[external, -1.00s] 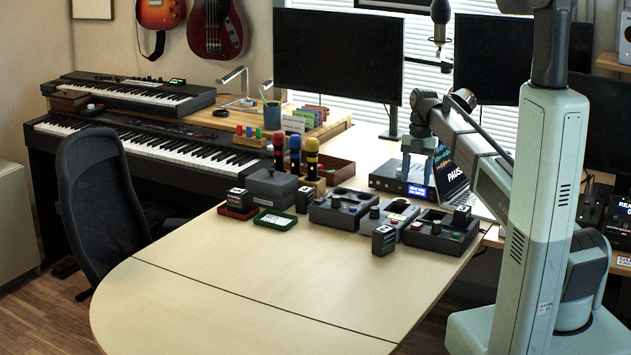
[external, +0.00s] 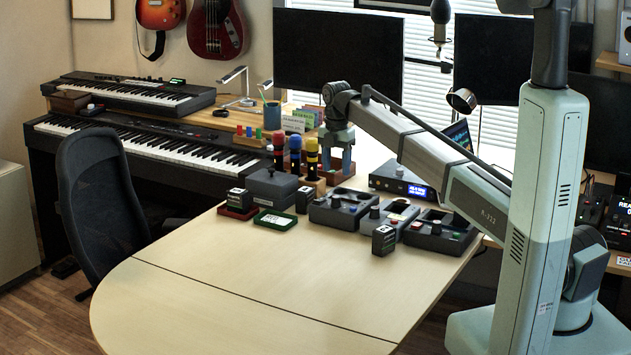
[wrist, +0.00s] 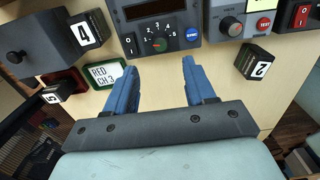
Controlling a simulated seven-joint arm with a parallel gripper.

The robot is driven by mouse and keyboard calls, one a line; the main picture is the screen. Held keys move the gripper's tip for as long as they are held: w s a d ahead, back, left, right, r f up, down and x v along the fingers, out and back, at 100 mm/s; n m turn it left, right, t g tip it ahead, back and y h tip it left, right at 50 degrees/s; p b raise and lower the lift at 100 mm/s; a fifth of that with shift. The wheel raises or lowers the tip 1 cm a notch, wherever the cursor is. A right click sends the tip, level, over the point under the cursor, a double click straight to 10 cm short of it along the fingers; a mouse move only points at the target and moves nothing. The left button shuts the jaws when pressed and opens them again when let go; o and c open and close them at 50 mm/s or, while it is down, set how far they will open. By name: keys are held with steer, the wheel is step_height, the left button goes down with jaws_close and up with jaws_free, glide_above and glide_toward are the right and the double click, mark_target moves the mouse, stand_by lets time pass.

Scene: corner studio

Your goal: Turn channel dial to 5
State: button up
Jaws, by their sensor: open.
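The channel dial (wrist: 157,45) is a small dark round knob with a numbered ring, in the wrist view just beyond my fingertips, between their lines. Its setting is too small to read surely. It sits on a dark grey panel box (wrist: 112,8), the leftmost of three in the external view (external: 322,216). A blue SEND button (wrist: 193,33) is to its right and a switch (wrist: 130,43) to its left. My gripper (wrist: 161,61) is open and empty, with blue fingers on either side of bare table. In the external view my gripper (external: 337,168) hangs high, fingers down, apart from the dial.
A card reading RED CH 3 (wrist: 104,74) lies left of the dial box. A cube marked 4 (wrist: 87,30) and a cube marked 2 (wrist: 253,62) stand on either side. Microphones (external: 295,155) stand upright near my gripper. The front table (external: 250,285) is clear.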

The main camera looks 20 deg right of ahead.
mark_target(336, 197)
step_height(336, 197, down, 9)
steer(key=shift+f, duration=0.15)
stand_by(0.4)
jaws_close()
stand_by(0.4)
